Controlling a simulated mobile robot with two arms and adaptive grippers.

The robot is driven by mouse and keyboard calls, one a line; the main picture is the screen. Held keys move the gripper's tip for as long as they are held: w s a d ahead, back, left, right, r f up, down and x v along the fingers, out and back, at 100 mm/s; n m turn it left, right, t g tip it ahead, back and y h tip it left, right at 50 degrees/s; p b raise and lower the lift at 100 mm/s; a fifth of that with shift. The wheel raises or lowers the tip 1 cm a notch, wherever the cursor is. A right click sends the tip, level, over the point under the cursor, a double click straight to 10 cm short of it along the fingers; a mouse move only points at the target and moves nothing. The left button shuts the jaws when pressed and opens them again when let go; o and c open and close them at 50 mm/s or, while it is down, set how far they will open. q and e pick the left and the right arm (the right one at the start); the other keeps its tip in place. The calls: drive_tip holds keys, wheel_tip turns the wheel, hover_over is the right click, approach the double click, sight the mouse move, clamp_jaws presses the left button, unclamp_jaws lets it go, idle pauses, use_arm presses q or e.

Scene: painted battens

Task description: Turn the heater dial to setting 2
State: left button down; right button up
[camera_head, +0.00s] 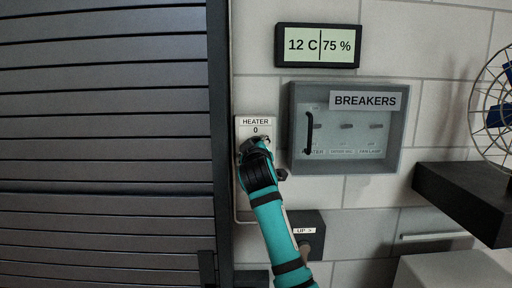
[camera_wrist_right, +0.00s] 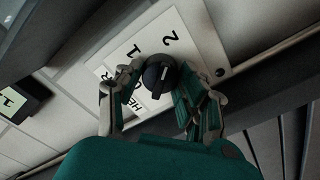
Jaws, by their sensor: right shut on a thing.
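The heater panel (camera_head: 242,187) is a pale plate on the wall, with a HEATER label and a 0 at its top. In the right wrist view the panel (camera_wrist_right: 197,42) shows the numbers 1 and 2 beside the dark round dial (camera_wrist_right: 158,78). My right gripper (camera_head: 255,146) is at the dial and covers it in the head view. In the wrist view my right gripper (camera_wrist_right: 161,82) has its fingers on both sides of the dial, shut on it. I cannot tell clearly which number the dial points to. My left gripper is not in view.
A grey breaker box (camera_head: 347,166) with a dark handle is just right of the heater panel. A display (camera_head: 318,45) above reads 12 C and 75 %. A slatted shutter (camera_head: 100,120) fills the left. A dark shelf (camera_head: 465,198) with a fan (camera_head: 497,110) juts out at right.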

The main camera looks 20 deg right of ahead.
drive_tip(key=shift+f, duration=0.15)
drive_tip(key=o, duration=1.2)
drive_tip(key=shift+c, duration=0.2)
drive_tip(key=shift+s, duration=0.1)
drive_tip(key=v, duration=1.1)
drive_tip(key=shift+s+a, duration=0.2)
drive_tip(key=shift+s, duration=0.15)
